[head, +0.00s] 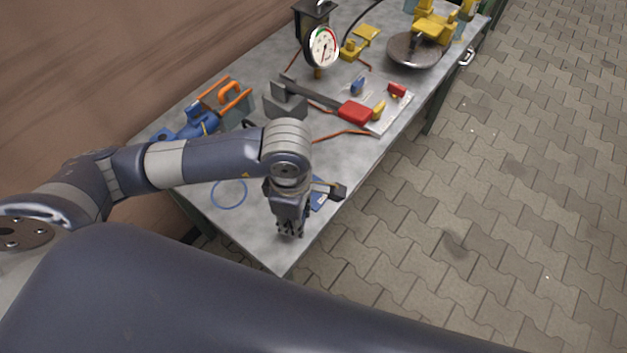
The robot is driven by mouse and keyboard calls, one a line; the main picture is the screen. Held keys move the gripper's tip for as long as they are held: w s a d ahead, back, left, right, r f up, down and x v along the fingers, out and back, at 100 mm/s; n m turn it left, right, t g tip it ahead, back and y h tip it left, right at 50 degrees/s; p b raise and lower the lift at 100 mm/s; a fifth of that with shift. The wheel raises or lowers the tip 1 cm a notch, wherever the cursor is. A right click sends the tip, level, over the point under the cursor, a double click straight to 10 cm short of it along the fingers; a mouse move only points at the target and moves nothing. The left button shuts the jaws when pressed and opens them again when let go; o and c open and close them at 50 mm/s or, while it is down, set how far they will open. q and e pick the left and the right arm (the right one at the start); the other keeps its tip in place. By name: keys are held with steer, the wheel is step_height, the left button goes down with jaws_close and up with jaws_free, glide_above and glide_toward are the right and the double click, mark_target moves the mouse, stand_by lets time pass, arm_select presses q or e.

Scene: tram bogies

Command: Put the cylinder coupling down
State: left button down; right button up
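My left gripper (290,229) points down over the near end of the grey workbench (248,240). Its fingers are small and dark here, and I cannot tell whether they are open or shut. I cannot make out a cylinder coupling for certain, in the fingers or on the bench. A blue flat piece (320,196) lies on the bench, partly hidden behind the gripper. A thin blue ring (229,193) is on the bench top to the left of the gripper. My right gripper is out of view.
Further back are a blue device with orange handles (230,92), a grey block (286,104), a red-handled tool on a plate (357,111), a dial gauge (322,47), a round disc (413,50) and a yellow machine (434,27). The paved floor on the right is clear.

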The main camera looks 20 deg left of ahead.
arm_select(q)
steer(key=w+p, duration=0.1)
steer(key=w, duration=0.7)
steer(key=w+f+p, duration=0.1)
steer(key=w, duration=0.3)
steer(key=shift+p, duration=0.3)
step_height(320, 180, down, 3)
steer(key=shift+s+f+p, duration=0.1)
steer(key=shift+f+p, duration=0.1)
steer(key=shift+p, duration=0.5)
steer(key=shift+f, duration=0.15)
steer(key=shift+f+b, duration=0.6)
steer(key=shift+b, duration=0.15)
steer(key=c, duration=1.2)
jaws_free()
